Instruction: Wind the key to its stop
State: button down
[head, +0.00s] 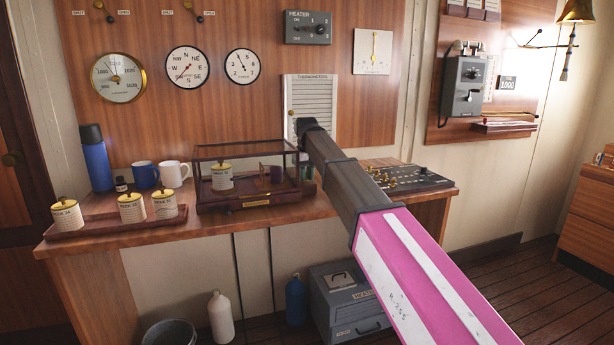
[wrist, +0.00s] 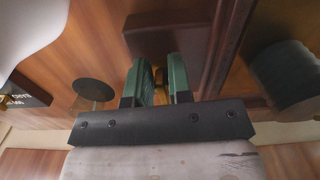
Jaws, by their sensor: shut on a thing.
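My gripper (wrist: 162,82) shows in the wrist view, its two green fingers closed in around a small brass piece, which I take to be the key (wrist: 161,73). Only a sliver of the key shows between the fingers, so its angle cannot be told. A dark brown box-like body (wrist: 170,35) lies just beyond the fingertips. In the head view my arm reaches to the right end of the glazed case (head: 248,199) on the counter and hides most of my gripper and the key.
The case holds a lidded jar (head: 222,178). Left of it on the counter (head: 100,238) are mugs, a blue flask (head: 96,158) and a tray (head: 88,229) of jars. A switch panel (head: 408,180) lies to the right of my arm. Gauges hang on the wall above.

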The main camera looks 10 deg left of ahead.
jog(key=shift+m, duration=0.4)
jog(key=c, duration=1.1)
grip_release()
jog(key=shift+o, duration=0.2)
notch_tip(320, 180, up, 11)
jog(key=shift+a, duration=0.1)
